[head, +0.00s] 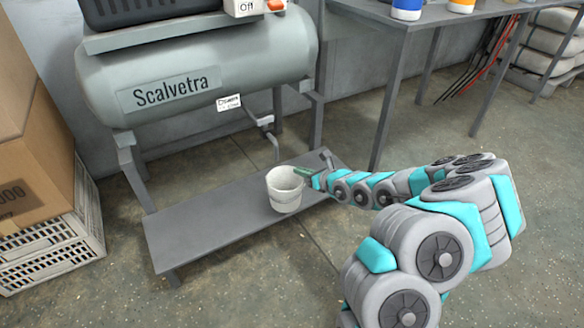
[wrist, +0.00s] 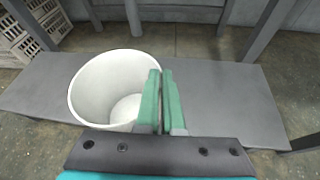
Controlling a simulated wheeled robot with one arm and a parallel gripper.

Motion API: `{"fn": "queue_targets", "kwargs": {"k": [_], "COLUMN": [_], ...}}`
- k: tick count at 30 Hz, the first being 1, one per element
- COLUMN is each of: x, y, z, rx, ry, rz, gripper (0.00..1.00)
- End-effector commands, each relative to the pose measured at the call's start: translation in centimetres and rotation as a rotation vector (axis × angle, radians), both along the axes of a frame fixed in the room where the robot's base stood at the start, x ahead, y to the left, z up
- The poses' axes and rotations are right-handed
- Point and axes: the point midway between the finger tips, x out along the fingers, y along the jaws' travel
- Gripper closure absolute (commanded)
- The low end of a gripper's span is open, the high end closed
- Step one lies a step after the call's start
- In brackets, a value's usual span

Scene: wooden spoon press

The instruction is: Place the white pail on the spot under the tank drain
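The white pail (head: 285,193) is upright at the right part of the low grey shelf (head: 205,225) under the tank. I cannot tell whether its base touches the shelf. The tank's drain pipe (head: 275,146) hangs down just behind and above the pail. The pail looks empty in the wrist view (wrist: 88,95). My gripper (head: 303,172) is at the pail's right rim. In the wrist view its green fingers (wrist: 160,85) are close together, the left one inside the rim and the right one outside, shut on the pail's wall. No marked spot shows on the shelf.
The grey tank (head: 200,70) stands on legs over the shelf. A cardboard box (head: 35,130) on a white crate (head: 55,250) is at the left. A grey table (head: 420,14) with bottles is at the upper right. Bare shelf lies left of the pail.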

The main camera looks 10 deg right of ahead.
Motion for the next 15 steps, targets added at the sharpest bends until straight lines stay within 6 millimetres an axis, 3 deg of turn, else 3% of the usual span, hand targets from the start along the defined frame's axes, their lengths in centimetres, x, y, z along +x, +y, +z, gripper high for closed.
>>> {"fn": "queue_targets", "kwargs": {"k": [15], "x": [6.1], "y": [0.9], "z": [-0.7], "rx": [-0.005], "ry": [0.000], "rz": [0.000], "gripper": [1.00]}}
